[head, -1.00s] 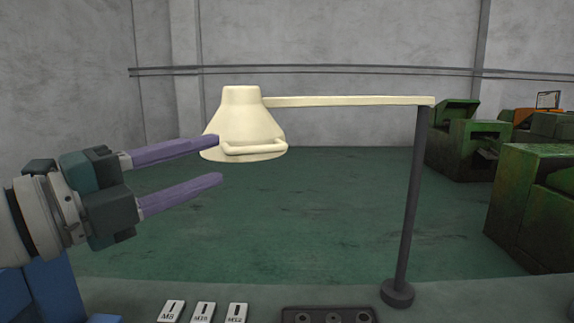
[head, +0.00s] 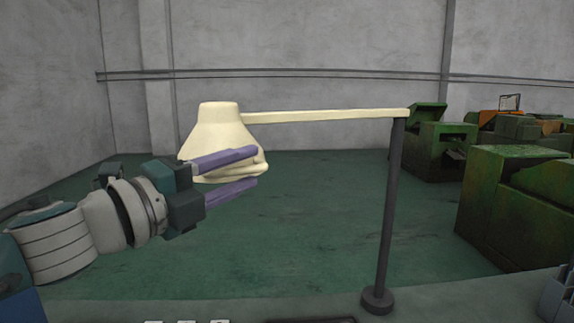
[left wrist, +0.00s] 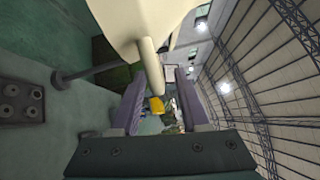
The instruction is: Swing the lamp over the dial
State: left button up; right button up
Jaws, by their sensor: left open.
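The cream lamp (head: 218,130) hangs from a cream arm (head: 330,115) on a dark upright post (head: 392,215) with a round foot. My left gripper (head: 255,167) is open, its purple fingers in front of the shade's lower right part, one above the other. In the left wrist view the shade (left wrist: 130,20) fills the top, and its handle bar (left wrist: 150,65) reaches down between the open fingers (left wrist: 160,78). I cannot tell whether a finger touches the bar. In the head view the fingers hide most of the handle. I cannot make out a dial. My right gripper is not in view.
A dark block with round holes (left wrist: 20,103) lies on the bench, left in the wrist view. Green machines (head: 515,205) stand at the right. A grey holder (head: 558,295) is at the bench's right edge. The air between the shade and the post is clear.

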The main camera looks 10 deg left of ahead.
pick_arm(q)
jog(key=shift+c, duration=0.2)
grip_shut()
dwell(1.3)
